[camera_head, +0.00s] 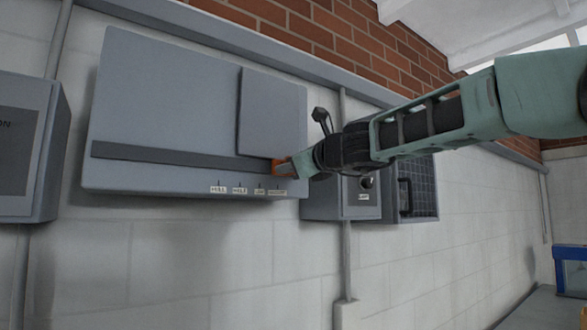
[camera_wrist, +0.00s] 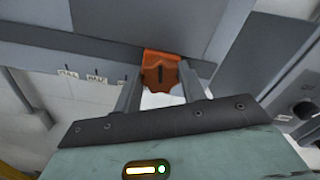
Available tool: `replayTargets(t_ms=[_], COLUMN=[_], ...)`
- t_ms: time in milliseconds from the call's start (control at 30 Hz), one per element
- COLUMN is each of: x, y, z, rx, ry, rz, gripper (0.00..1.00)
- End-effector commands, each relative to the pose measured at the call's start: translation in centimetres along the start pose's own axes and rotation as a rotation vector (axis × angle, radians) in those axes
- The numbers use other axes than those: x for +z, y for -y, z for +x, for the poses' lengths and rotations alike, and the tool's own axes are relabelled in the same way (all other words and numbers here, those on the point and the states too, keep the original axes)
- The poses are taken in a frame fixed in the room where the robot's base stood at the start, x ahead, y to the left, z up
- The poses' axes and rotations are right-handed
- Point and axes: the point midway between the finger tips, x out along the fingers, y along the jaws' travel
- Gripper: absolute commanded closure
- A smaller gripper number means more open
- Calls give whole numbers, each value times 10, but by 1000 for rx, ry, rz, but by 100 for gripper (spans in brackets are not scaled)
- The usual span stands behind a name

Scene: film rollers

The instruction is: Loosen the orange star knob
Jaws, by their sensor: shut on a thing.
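The orange star knob (camera_wrist: 158,70) sits at the lower right of a grey wall panel (camera_head: 170,100), on the dark horizontal strip (camera_head: 180,157). In the head view only a small part of the knob (camera_head: 278,168) shows beside my gripper (camera_head: 290,166). In the wrist view my gripper (camera_wrist: 160,82) has one finger on each side of the knob and is shut on it. The panel has a raised square plate (camera_head: 270,112) just above the knob. The exact finger contact is partly hidden.
Small labels with marks (camera_head: 240,190) line the panel's lower edge, left of the knob. A grey box with a dark round knob (camera_head: 367,183) stands close on the right. Another grey box (camera_head: 25,150) is at far left. The wall below is mostly clear.

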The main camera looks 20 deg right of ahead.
Motion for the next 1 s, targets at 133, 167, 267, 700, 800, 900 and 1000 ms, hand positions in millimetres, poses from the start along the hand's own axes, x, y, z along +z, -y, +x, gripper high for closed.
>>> replayTargets(t_ms=[133,167,267,700,800,900,1000], x=[-2,-2,-2,-3,-4,-4,-4], y=[-2,-2,-2,-3,-3,-3,-3], z=[0,0,0,0,0,0,0], rx=[1,1,0,1,2,1,1], ry=[0,0,0,0,0,0,-1], rz=[-137,-167,-262,-681,-777,-872,-964], gripper=[82,82,82,82,82,82,82])
